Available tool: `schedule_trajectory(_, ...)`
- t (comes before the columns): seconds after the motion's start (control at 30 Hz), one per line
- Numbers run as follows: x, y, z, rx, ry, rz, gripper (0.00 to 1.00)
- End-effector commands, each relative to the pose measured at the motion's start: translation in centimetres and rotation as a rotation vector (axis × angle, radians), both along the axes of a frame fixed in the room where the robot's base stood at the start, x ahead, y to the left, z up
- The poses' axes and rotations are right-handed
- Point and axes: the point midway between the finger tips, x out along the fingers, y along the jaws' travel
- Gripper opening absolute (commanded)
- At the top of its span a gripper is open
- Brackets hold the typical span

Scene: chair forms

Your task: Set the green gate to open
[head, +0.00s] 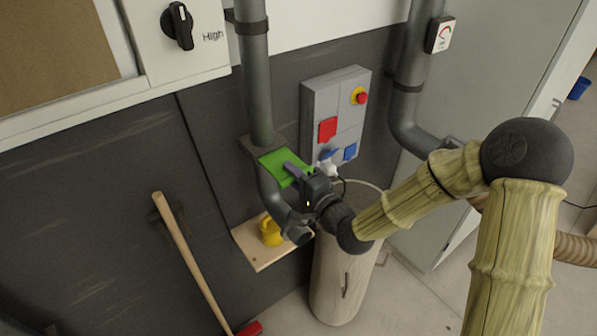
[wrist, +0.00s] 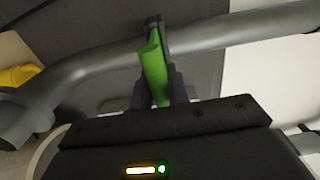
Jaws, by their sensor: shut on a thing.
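The green gate (head: 283,167) is a flat plate at the grey pipe (head: 257,85), just below a dark collar on the wall. In the head view it sticks out from the pipe toward my gripper (head: 294,173). In the wrist view the green gate (wrist: 153,66) shows as a narrow strip rising from between the dark fingers of my gripper (wrist: 160,85) to the pipe (wrist: 225,33). My gripper is shut on the gate. The fingers hide part of the plate, and the slot inside the collar cannot be seen.
A grey box (head: 343,96) with red, blue and yellow parts is on the wall right of the pipe. Below are a wooden shelf (head: 262,259) with a yellow object (head: 270,230) and a pale bin (head: 340,275). A wooden handle (head: 188,255) leans at left.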

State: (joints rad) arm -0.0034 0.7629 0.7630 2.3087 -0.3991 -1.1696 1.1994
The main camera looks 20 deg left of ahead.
Motion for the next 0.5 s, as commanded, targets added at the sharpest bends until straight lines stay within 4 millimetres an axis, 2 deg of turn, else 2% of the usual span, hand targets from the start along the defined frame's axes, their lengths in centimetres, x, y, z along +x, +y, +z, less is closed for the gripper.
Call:
schedule_trajectory(0.23, -0.08, -0.24, -0.46, -0.010, 0.008, -0.001, 0.00)
schedule_trajectory(0.27, -0.08, -0.25, -0.47, -0.010, 0.008, -0.001, 0.23)
schedule_trajectory(0.33, -0.06, -0.24, -0.44, -0.009, 0.008, -0.001, 0.36)
schedule_trajectory(0.5, -0.05, -0.17, -0.32, -0.007, 0.006, 0.000, 0.37)
